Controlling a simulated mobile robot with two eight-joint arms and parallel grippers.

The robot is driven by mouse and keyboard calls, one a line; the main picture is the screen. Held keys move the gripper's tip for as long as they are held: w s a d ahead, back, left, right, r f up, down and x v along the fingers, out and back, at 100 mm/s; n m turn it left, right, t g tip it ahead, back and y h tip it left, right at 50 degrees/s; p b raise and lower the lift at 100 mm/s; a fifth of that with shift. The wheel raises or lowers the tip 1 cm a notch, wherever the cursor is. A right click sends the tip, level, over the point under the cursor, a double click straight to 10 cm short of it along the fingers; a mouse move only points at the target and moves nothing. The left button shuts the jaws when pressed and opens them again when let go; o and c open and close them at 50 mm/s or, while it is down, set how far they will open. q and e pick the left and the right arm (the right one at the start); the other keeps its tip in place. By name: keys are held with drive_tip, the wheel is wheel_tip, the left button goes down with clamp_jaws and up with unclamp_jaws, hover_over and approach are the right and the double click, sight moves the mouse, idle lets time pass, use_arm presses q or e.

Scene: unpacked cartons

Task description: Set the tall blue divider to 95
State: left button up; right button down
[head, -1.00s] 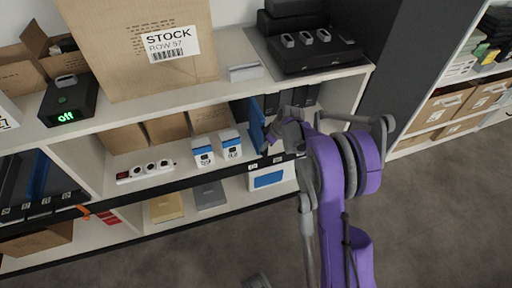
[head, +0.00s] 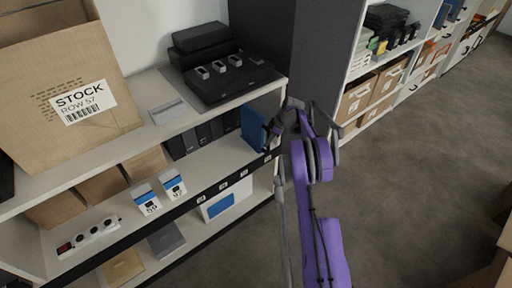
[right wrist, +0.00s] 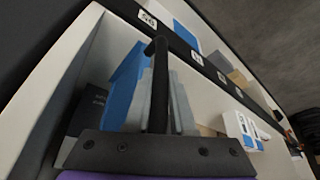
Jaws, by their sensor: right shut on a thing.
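The tall blue divider (head: 252,128) stands upright near the right end of the middle shelf, to the right of a row of dark binders. My right gripper (head: 273,130) is at its front edge and shut on it. In the right wrist view the blue divider (right wrist: 126,85) shows beside the dark fingers of the right gripper (right wrist: 160,55), which hide part of it. Small white number labels (head: 267,159) run along the shelf's black front edge. One label (right wrist: 147,19) shows rotated in the wrist view. My left gripper is out of view.
Dark binders (head: 205,132) stand left of the divider. Two blue-and-white boxes (head: 174,186) and a power strip (head: 88,236) sit further left on that shelf. A black device (head: 228,78) and a STOCK carton (head: 65,85) are on top. Open floor lies right.

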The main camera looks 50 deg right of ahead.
drive_tip(key=shift+s+d, duration=0.25)
drive_tip(key=shift+d, duration=0.95)
drive_tip(key=shift+r, duration=0.1)
drive_tip(key=c, duration=0.8)
unclamp_jaws()
drive_tip(key=shift+d, duration=0.1)
drive_tip(key=shift+o, duration=0.2)
drive_tip(key=p+v, duration=0.1)
drive_tip(key=v, duration=0.9)
drive_tip(key=shift+r+p, duration=0.35)
